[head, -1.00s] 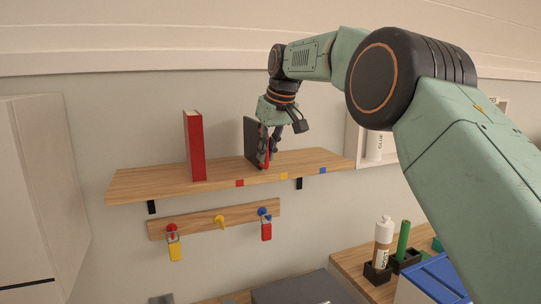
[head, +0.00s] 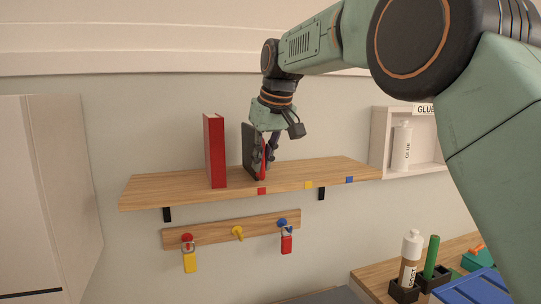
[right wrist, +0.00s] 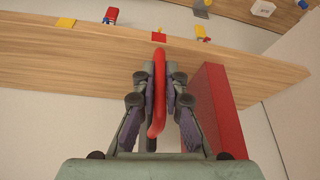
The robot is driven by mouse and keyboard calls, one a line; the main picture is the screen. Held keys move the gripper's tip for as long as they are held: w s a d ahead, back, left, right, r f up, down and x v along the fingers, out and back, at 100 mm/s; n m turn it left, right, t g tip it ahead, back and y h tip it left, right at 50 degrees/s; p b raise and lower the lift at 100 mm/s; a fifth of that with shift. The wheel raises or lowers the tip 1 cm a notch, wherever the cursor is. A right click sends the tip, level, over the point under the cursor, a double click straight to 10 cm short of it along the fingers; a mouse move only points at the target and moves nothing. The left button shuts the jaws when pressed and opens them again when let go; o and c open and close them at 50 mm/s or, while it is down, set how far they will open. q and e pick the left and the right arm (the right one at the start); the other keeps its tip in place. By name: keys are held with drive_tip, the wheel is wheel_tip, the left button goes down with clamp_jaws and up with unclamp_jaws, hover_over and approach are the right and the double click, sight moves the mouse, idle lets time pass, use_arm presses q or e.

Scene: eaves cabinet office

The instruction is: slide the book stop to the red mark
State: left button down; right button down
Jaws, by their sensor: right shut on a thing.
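The book stop is a dark upright plate (head: 248,146) with a red handle (head: 263,160), standing on the wooden shelf (head: 165,187). My right gripper (head: 267,165) is shut on the red handle. The red mark (head: 262,191) is on the shelf's front edge, almost directly below the handle. In the right wrist view the red mark (right wrist: 159,37) is nearly in line with the handle. My left gripper is not in view.
A red book (head: 215,150) stands upright left of the stop, with a gap between them. Yellow (head: 308,185) and blue (head: 349,180) marks lie farther right on the shelf edge. A peg rail (head: 210,233) hangs below. A glue cubby (head: 380,145) is at right.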

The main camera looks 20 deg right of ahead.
drive_tip(key=shift+r, duration=0.2)
drive_tip(key=c, duration=1.4)
unclamp_jaws()
drive_tip(key=shift+a, duration=0.35)
drive_tip(key=shift+d+f, duration=0.1)
drive_tip(key=shift+d, duration=0.2)
drive_tip(key=v, duration=1.2)
drive_tip(key=shift+a, duration=0.15)
drive_tip(key=shift+s, duration=0.2)
